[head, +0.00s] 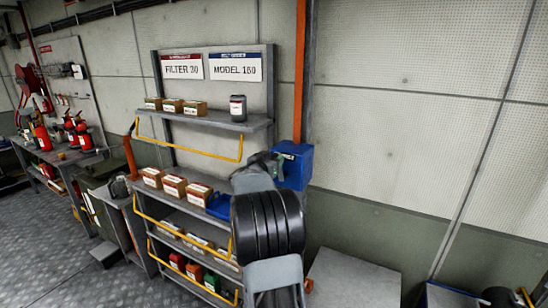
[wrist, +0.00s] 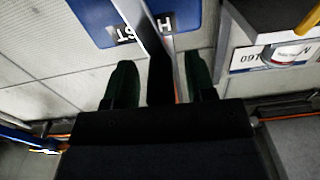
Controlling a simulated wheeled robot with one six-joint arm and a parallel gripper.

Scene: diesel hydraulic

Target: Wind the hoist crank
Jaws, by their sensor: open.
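The hoist is a blue box (head: 296,166) on the wall, at the foot of an orange upright (head: 301,70). In the wrist view its blue face (wrist: 100,28) carries a label, seen upside down. My gripper (head: 278,162) is in front of the box's left side, partly hidden by my arm. In the wrist view my gripper (wrist: 160,76) is open, with its dark green fingers apart. A black piece (wrist: 160,82), perhaps the crank handle, shows between the fingers, below a grey bar (wrist: 142,28). I cannot tell whether either finger touches it. The crank is not clear in the head view.
A grey shelf rack (head: 160,120) with yellow rails, small boxes and signs stands left of the hoist. A grey-topped cabinet (head: 350,275) is below right. The wall at right is bare.

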